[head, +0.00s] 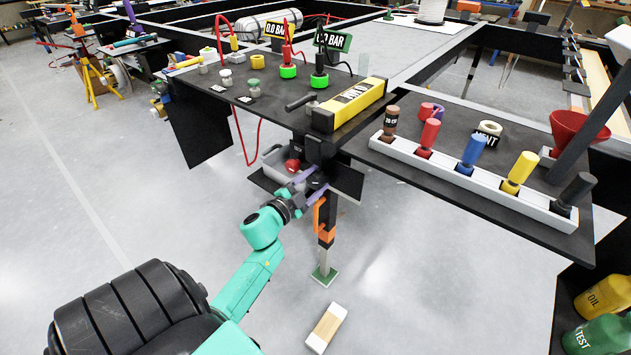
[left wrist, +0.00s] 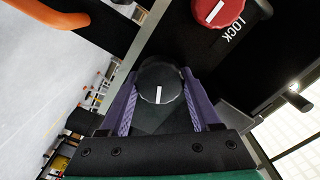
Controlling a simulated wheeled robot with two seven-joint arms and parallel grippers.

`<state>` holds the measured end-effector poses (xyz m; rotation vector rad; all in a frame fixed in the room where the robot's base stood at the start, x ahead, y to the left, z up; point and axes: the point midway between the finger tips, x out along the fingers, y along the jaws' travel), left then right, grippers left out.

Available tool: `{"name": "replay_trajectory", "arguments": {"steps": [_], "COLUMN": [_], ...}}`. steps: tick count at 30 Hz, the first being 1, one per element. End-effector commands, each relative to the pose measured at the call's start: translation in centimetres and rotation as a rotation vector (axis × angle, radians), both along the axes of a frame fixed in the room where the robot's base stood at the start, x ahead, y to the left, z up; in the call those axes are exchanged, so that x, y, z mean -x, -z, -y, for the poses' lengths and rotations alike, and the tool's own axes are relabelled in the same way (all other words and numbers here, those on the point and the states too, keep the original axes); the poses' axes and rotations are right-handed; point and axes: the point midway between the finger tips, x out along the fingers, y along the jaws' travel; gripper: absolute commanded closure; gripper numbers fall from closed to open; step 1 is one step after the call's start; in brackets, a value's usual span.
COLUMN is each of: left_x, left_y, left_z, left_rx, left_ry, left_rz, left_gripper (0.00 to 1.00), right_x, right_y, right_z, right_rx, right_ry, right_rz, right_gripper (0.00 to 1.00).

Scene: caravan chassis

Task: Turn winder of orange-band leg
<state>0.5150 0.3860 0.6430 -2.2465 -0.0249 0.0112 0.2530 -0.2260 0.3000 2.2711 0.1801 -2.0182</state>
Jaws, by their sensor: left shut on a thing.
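The orange-band leg (head: 326,238) stands upright under the front of the chassis, with a green foot plate (head: 323,276) at floor level. An orange bar (head: 317,214) shows beside its upper part, and an orange piece (left wrist: 45,12) shows at the top left of the left wrist view. My left gripper (head: 316,183) is at the top of the leg, below the deck. In the left wrist view its purple fingers (left wrist: 158,110) are shut on a round black winder knob (left wrist: 160,80) with a white mark. My right gripper is not in view.
A red knob (left wrist: 218,10) labelled LOCK sits close to the black knob. Above are a yellow box (head: 350,105) and a white rack (head: 470,180) of coloured bottles. A wood-and-white block (head: 326,328) lies on the floor.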

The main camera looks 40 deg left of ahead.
Motion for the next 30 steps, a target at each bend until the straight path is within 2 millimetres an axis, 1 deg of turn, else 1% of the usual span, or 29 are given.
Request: {"name": "replay_trajectory", "arguments": {"steps": [6, 12, 26, 27, 29, 30], "left_x": [0.0, 0.0, 0.0, 0.0, 0.0, 0.0], "left_y": [0.2, 0.2, 0.2, 0.2, 0.2, 0.2], "left_z": [0.1, 0.1, 0.1, 0.1, 0.1, 0.1], "left_rx": [-0.124, -0.184, -0.200, -0.200, -0.200, -0.200], "left_ry": [0.003, 0.003, 0.002, 0.002, 0.002, 0.002], "left_rz": [-0.004, -0.006, -0.008, -0.008, -0.007, -0.007], "left_gripper": [0.92, 0.92, 0.92, 0.29, 0.06, 0.06], "right_x": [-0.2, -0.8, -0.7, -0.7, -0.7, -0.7], "right_y": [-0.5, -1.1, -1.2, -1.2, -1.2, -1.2], "right_z": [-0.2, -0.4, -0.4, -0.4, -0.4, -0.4], "right_rx": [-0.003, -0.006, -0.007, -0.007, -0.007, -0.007], "right_ry": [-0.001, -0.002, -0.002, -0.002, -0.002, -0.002], "right_rz": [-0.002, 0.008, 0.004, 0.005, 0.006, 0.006], "right_gripper": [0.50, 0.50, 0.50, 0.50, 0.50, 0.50]}}
